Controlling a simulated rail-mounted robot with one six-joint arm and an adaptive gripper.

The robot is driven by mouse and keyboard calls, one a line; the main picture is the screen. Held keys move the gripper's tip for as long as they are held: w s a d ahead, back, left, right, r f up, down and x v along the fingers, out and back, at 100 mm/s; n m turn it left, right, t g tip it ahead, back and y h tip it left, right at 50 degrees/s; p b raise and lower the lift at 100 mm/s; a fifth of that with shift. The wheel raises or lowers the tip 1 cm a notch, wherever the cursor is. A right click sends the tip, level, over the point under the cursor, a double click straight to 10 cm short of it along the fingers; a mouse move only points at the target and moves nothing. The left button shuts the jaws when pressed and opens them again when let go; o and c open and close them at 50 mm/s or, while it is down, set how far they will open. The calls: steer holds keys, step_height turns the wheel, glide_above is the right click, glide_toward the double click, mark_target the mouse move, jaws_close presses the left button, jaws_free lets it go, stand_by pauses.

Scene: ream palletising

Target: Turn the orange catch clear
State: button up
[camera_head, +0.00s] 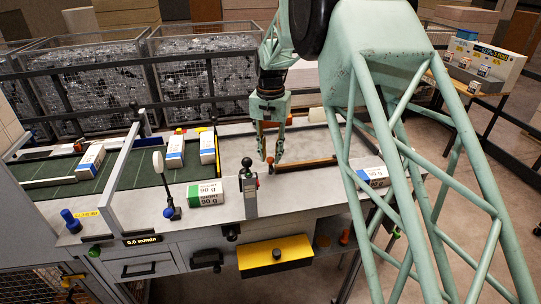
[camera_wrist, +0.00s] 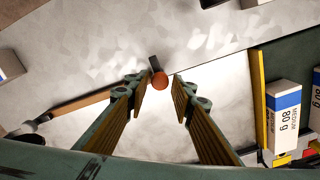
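In the head view, a brown-orange bar (camera_head: 308,163), likely the catch, lies on the grey bench, with an upright orange-topped knob (camera_head: 270,160) at its left end. In the wrist view, the knob's round orange end (camera_wrist: 159,81) and dark stem show just beyond my fingertips, in line with the gap between them. The bar (camera_wrist: 82,107) runs off to the left there; my left finger hides where it meets the knob. My gripper (camera_head: 270,158) points down over the bar's left end. Its fingers (camera_wrist: 160,88) are apart with nothing held between them.
A black-knobbed lever (camera_head: 248,172) and a green-white ream (camera_head: 205,193) stand left of my gripper. More reams lie on the green conveyor (camera_head: 130,173); one blue-white ream (camera_head: 374,177) lies at right. Wire cages (camera_head: 85,80) stand behind. Bare bench surrounds the bar.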

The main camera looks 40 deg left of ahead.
mark_target(271, 159)
steer(key=shift+o, duration=0.9)
steer(key=shift+r, duration=0.1)
step_height(271, 159, up, 12)
stand_by(0.4)
steer(key=shift+d, duration=0.15)
stand_by(0.3)
